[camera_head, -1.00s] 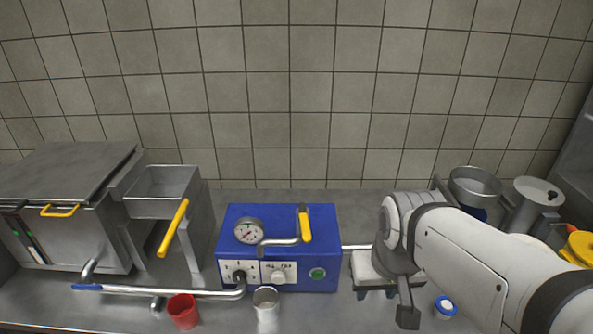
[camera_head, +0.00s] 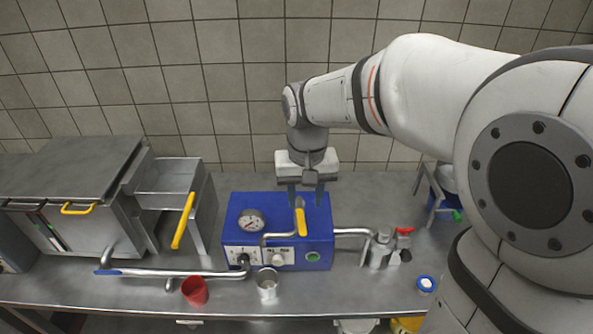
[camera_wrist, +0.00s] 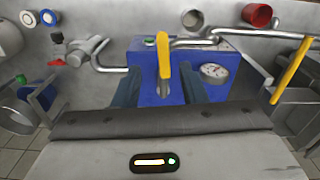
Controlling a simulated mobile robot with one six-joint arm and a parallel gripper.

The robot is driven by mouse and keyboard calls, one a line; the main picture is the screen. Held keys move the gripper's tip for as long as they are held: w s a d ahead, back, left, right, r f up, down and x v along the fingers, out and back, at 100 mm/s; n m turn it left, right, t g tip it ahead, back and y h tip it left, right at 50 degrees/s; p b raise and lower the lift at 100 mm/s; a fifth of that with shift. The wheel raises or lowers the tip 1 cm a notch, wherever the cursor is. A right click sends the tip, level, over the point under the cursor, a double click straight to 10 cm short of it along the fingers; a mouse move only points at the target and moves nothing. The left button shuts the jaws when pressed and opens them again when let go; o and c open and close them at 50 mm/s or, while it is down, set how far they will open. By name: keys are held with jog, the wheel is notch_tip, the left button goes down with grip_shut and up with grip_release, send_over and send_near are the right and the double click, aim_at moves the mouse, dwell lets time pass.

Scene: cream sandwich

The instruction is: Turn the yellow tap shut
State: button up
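The yellow tap (camera_head: 302,222) is a yellow lever handle on a metal pipe, mounted on top of the blue box (camera_head: 235,207). Its lever points toward the front of the bench. In the wrist view the yellow lever (camera_wrist: 163,58) shows upright in the picture, between my two dark fingers. My gripper (camera_head: 306,200) is open, pointing down, at the rear part of the lever. The fingers are apart, one on each side (camera_wrist: 160,90). I cannot tell whether either finger touches the lever. The tap's pivot is partly hidden by the gripper.
A pressure gauge (camera_head: 251,220) stands on the box left of the tap. Another yellow handle (camera_head: 183,220) hangs from the hopper at left. A red cup (camera_head: 195,291) and metal cup (camera_head: 267,285) stand in front. A metal valve with a red knob (camera_head: 405,231) is to the right.

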aim_at(302, 226)
jog(key=shift+w+a, duration=0.15)
jog(key=shift+a, duration=0.15)
notch_tip(302, 226, down, 8)
jog(key=shift+r+p, duration=0.2)
jog(key=shift+p, duration=0.2)
